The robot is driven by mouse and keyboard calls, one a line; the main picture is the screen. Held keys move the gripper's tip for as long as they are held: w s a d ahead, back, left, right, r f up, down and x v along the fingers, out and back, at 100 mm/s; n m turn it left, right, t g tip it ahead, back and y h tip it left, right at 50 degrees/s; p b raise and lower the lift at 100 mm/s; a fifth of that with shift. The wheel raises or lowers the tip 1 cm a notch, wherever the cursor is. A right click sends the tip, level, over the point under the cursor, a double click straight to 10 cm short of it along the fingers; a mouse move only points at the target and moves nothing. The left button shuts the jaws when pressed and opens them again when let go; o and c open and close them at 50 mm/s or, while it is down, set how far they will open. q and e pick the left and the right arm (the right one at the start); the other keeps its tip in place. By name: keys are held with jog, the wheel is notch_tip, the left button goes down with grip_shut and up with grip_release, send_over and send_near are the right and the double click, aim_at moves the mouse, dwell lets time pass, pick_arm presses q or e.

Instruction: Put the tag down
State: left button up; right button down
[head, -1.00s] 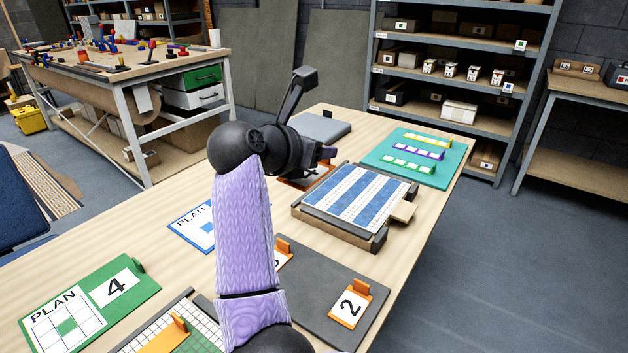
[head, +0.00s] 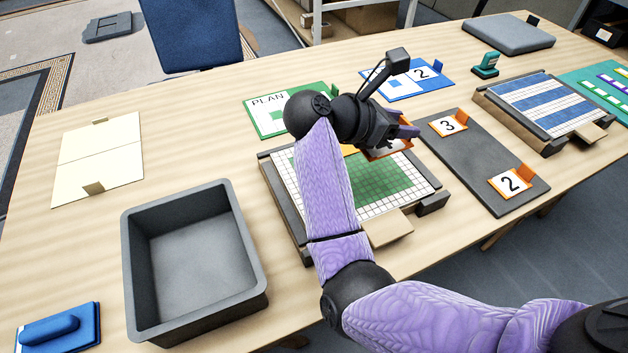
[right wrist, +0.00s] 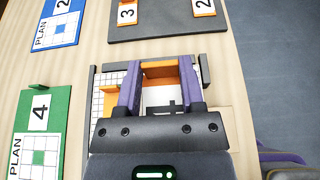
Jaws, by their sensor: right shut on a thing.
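My right gripper (head: 410,133) is shut on an orange tag (head: 390,150) with a white face. It holds the tag over the far part of the framed panel with a white grid and green square (head: 378,185). Whether the tag touches the panel cannot be told. In the right wrist view, the orange grip of the tag (right wrist: 160,71) sits between my two purple fingers; its number is not clear. Another orange piece (right wrist: 113,104) shows left of the fingers on the panel. My left gripper is not in view.
A dark grey board (head: 468,170) with orange tags 3 (head: 448,125) and 2 (head: 511,184) lies right of the panel. Plan cards in green (head: 262,117) and blue (head: 435,72) lie behind. A grey bin (head: 135,270) stands left. A blue-striped panel (head: 545,104) is far right.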

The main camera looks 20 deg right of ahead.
aim_at(385, 179)
jog(key=shift+f, duration=0.3)
jog(key=f+b, duration=0.1)
jog(key=f, duration=0.2)
jog(key=f+b, duration=0.1)
jog(key=f, duration=0.2)
jog(key=f+b, duration=0.1)
jog(key=f, duration=0.2)
jog(key=shift+d, duration=0.25)
jog(key=shift+f, duration=0.3)
jog(key=shift+r, duration=0.1)
jog(key=shift+f, duration=0.25)
jog(key=shift+c, duration=1)
grip_release()
jog(key=shift+r, duration=0.1)
